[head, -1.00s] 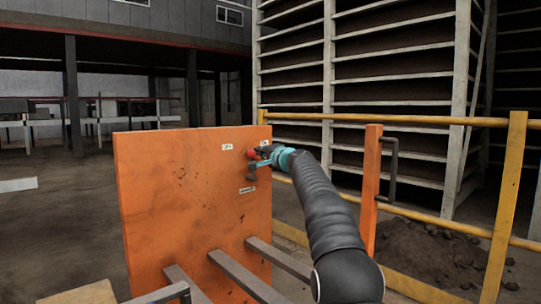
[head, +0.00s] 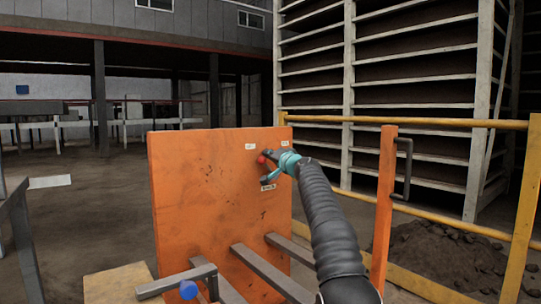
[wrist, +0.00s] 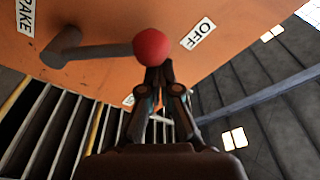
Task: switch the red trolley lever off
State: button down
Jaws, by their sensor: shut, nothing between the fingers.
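The orange trolley panel (head: 200,195) stands upright in the head view. Its lever has a red ball knob (head: 262,159), small there beside my gripper. In the wrist view a grey lever bar (wrist: 100,50) runs from a round pivot at left to the red knob (wrist: 152,46). A white OFF label (wrist: 197,33) is just right of the knob, and a partly cut-off BRAKE label (wrist: 25,15) is at upper left. My gripper (wrist: 158,70) is shut and empty, its tips right at the knob; I cannot tell whether they touch. My arm hides part of the panel in the head view.
Grey forks (head: 262,272) stick out from the panel's lower front. An orange post (head: 384,215) with a dark handle stands right of my arm. A yellow railing (head: 430,122) and a dirt heap (head: 445,255) lie beyond. Open floor is at left.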

jog(key=shift+a+f, duration=0.2)
jog(key=shift+f, duration=0.15)
dwell(0.3)
jog(key=shift+s, duration=0.15)
